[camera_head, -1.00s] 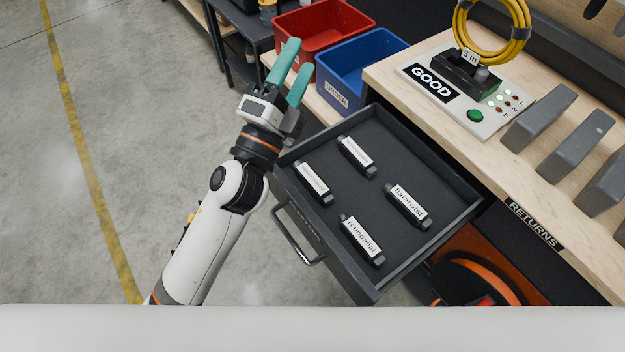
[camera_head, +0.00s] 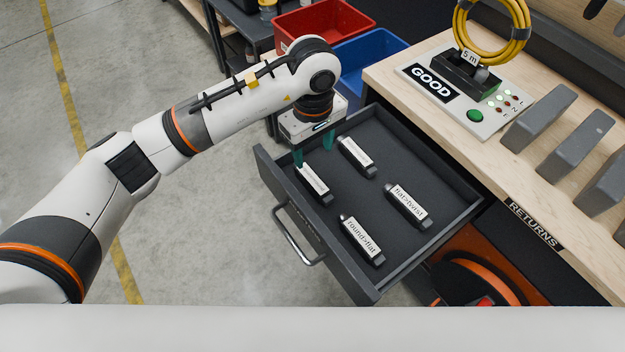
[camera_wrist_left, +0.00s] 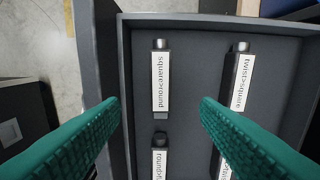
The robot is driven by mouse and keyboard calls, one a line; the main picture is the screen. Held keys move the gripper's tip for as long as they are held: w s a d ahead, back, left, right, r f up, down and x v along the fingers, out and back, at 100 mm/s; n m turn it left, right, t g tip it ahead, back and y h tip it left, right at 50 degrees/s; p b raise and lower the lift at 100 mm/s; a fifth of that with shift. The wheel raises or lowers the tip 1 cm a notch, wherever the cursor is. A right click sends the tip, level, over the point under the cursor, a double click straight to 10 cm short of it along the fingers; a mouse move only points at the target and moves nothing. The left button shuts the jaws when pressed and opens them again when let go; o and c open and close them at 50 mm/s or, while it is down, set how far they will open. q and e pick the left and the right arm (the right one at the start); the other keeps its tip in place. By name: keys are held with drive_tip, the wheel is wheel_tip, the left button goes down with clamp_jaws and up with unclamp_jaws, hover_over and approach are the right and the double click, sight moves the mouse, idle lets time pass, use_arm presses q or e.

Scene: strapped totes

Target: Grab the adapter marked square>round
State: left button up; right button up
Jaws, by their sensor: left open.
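The square>round adapter (camera_wrist_left: 161,82) is a dark bar with a white label, lying in the upper left of the wrist view. In the head view it is the left adapter (camera_head: 313,183) in the open drawer, its label too small to read there. My left gripper (camera_head: 312,149) points down over the drawer's left part, above and near this adapter. In the wrist view its teal fingers (camera_wrist_left: 158,108) are apart and empty, with the adapter's near end showing between and beyond the tips. My right gripper is out of view.
The drawer (camera_head: 400,262) also holds the twist>square adapter (camera_wrist_left: 240,80), the round>flat adapter (camera_head: 361,240) and the flat>twist adapter (camera_head: 407,206). Drawer walls surround them. A red bin (camera_head: 345,20), a blue bin (camera_head: 375,50) and the wooden bench (camera_head: 480,140) stand nearby.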

use_arm(q)
drive_tip(key=p, duration=0.1)
hover_over(313, 178)
drive_tip(key=f, duration=0.6)
drive_tip(key=shift+s+f, duration=0.1)
drive_tip(key=shift+s, duration=0.15)
drive_tip(key=f, duration=0.2)
drive_tip(key=f+p, duration=0.1)
drive_tip(key=f, duration=0.2)
drive_tip(key=shift+w+f, duration=0.2)
drive_tip(key=shift+f, duration=0.1)
drive_tip(key=shift+c, duration=0.2)
drive_tip(key=c, duration=1.1)
